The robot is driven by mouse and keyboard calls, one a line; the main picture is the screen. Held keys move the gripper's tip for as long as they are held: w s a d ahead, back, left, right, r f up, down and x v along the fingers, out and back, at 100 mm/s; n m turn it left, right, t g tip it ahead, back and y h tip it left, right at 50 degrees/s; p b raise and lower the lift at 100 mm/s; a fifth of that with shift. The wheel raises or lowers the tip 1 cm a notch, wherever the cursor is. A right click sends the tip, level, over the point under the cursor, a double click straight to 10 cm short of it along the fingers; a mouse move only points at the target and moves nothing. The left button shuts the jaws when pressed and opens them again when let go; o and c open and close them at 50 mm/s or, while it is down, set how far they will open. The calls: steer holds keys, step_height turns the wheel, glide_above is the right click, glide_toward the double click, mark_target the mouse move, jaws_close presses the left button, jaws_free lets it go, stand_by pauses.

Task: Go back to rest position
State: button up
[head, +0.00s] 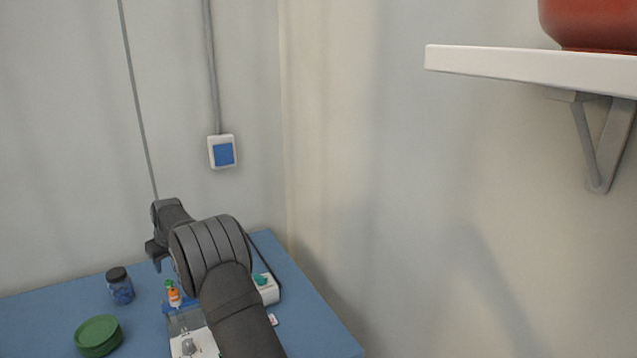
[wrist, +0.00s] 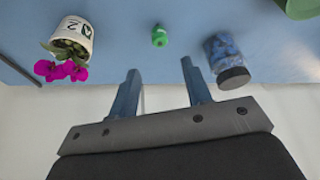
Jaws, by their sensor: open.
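My gripper (head: 157,248) is raised above the far part of the blue table (head: 315,318) in the head view, partly hidden by my own arm. In the wrist view its two fingers (wrist: 161,84) are spread apart with nothing between them. Beyond the fingertips a small green-topped item (wrist: 159,37) stands on the table, apart from them. A jar of blue contents with a dark lid (wrist: 229,62) is to the right of the fingers. A white pot marked 2 (wrist: 74,34) with magenta flowers (wrist: 62,71) is to the left.
The head view shows the jar (head: 120,287), green round dishes (head: 98,336), an orange-and-green bottle (head: 174,296) and a white box (head: 268,290). A white shelf (head: 520,68) with a red pot (head: 590,25) is upper right. A blue-faced switch (head: 223,153) is on the wall.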

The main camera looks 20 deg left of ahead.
mark_target(168, 281)
steer(key=x, duration=1)
steer(key=shift+d+f, duration=0.1)
steer(key=shift+f, duration=0.05)
steer(key=shift+r, duration=1.7)
